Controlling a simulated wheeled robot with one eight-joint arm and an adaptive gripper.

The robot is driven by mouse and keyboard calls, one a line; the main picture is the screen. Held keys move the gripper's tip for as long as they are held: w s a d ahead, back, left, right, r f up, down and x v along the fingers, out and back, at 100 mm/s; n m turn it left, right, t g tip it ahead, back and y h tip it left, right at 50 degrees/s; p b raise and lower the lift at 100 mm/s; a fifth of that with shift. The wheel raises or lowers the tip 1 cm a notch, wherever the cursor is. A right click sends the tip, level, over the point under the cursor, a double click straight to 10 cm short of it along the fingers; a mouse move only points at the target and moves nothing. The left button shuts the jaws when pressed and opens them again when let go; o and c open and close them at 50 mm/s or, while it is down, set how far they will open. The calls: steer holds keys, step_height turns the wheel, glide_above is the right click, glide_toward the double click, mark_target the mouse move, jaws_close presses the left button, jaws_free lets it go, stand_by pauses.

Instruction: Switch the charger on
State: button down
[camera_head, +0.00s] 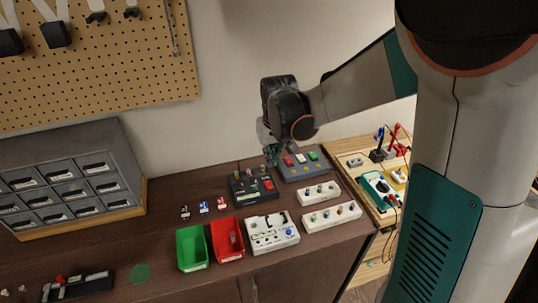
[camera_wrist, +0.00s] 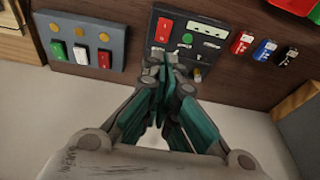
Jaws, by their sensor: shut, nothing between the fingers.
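The likely charger is a dark box (camera_head: 242,188) on the bench, with a red switch (camera_head: 269,185) on its face. In the wrist view the same dark box (camera_wrist: 216,48) shows the red switch (camera_wrist: 164,30), a green round button (camera_wrist: 187,38) and a pale slotted panel. My gripper (camera_head: 271,157) is above and behind it in the head view. In the wrist view my gripper (camera_wrist: 170,66) is shut and empty, its fingertips overlapping the box's near edge and hiding part of it. I cannot tell whether they touch, nor the switch's position.
A grey panel (camera_head: 298,178) with green, white and red rockers stands beside the box; it also shows in the wrist view (camera_wrist: 88,22). Small red (camera_head: 222,203), blue and black pieces lie left. A green bin (camera_head: 191,248), red bin (camera_head: 227,241) and white blocks (camera_head: 330,217) stand in front.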

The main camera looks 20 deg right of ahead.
steer(key=b, duration=0.3)
glide_toward(270, 185)
steer(key=w+f, duration=0.1)
steer(key=f, duration=0.2)
steer(key=w+f, duration=0.1)
steer(key=shift+w+f, duration=0.3)
steer(key=shift+f, duration=0.1)
steer(key=shift+s+f, duration=0.1)
steer(key=shift+f, duration=0.55)
steer(key=shift+s+f+t+b, duration=0.25)
steer(key=shift+f+t+b, duration=0.25)
steer(key=shift+b, duration=0.3)
steer(key=shift+s+t+b, duration=0.45)
steer(key=shift+t+b, duration=0.1)
steer(key=shift+t, duration=0.15)
steer(key=shift+s, duration=0.1)
